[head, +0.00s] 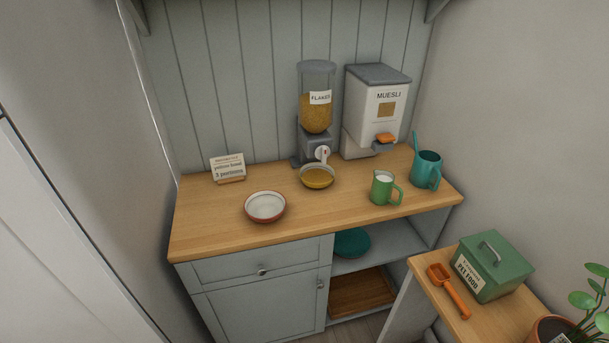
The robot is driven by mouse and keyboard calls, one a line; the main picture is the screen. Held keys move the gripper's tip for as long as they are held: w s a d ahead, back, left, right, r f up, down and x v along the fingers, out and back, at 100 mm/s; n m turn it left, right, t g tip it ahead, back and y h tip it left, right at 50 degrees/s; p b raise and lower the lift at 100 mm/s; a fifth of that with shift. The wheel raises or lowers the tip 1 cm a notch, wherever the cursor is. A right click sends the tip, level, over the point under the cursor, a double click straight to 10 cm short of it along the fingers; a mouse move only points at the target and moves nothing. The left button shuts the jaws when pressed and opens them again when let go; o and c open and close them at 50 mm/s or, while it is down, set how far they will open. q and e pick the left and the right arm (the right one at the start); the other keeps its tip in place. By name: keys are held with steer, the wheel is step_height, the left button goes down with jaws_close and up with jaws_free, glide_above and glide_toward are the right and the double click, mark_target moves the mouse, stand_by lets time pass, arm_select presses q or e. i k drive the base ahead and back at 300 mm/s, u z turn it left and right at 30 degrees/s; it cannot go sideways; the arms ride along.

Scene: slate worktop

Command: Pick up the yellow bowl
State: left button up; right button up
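The yellow bowl (318,184) stands upright on the wooden counter, just in front of the flakes dispenser (317,115) and below its white knob. Its inside looks yellow-tan; I cannot tell whether flakes lie in it. Nothing is holding the bowl. Neither of my grippers is in the head view.
A red-rimmed white bowl (265,207) stands front left of the yellow bowl. A card (228,168) reads "yellow bowl 3 portions". The counter's front left is clear.

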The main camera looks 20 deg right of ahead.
mark_target(317, 175)
steer(key=i, duration=0.5)
steer(key=z, duration=1.1)
